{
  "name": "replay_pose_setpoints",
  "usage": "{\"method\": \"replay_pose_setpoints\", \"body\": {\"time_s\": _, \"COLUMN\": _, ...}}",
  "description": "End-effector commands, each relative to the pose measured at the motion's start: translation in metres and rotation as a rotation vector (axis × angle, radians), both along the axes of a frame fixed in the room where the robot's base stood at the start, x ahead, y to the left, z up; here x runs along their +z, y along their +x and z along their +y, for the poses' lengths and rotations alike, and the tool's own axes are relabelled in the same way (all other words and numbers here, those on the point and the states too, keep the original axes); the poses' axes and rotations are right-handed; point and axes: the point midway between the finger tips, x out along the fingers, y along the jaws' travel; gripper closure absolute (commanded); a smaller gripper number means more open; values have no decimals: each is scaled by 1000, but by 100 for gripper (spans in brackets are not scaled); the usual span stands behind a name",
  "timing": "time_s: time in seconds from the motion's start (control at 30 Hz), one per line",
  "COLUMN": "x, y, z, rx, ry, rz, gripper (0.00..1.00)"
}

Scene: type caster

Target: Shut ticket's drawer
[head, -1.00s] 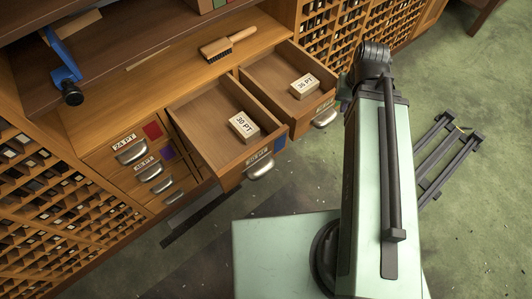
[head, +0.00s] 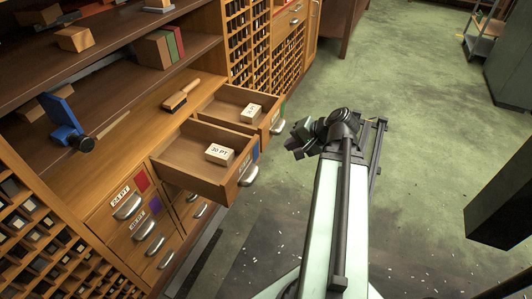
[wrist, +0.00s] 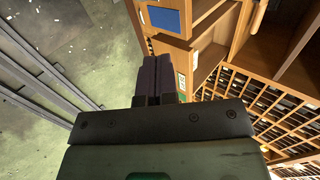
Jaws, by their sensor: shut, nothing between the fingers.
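Two drawers stand pulled out of the wooden cabinet in the head view. The nearer drawer (head: 192,180) holds a block marked 30 PT (head: 219,154), and its front has a metal pull and a blue label (head: 255,152). The farther drawer (head: 266,122) holds another block (head: 250,113) whose marking is hard to read now. I cannot make out a ticket for certain. My gripper (head: 290,147) is in the air right of both drawer fronts. In the wrist view its shut, empty fingers (wrist: 158,75) point toward a wooden front with a blue square (wrist: 165,18).
Closed drawers, one marked 24 PT (head: 127,204), sit below and left. A brush (head: 180,94) lies on the cabinet top, and a blue tool (head: 62,115) stands left. Open floor (head: 410,110) lies right of my arm.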

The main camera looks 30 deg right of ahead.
Motion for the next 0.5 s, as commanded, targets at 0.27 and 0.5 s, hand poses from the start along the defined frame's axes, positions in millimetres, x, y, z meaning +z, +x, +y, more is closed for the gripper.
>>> {"method": "replay_pose_setpoints", "body": {"time_s": 0.27, "x": -45, "y": 33, "z": 21, "rx": 4, "ry": -1, "rz": 1, "gripper": 100}}
{"method": "replay_pose_setpoints", "body": {"time_s": 0.5, "x": -66, "y": 67, "z": 42, "rx": 6, "ry": -1, "rz": 2, "gripper": 100}}
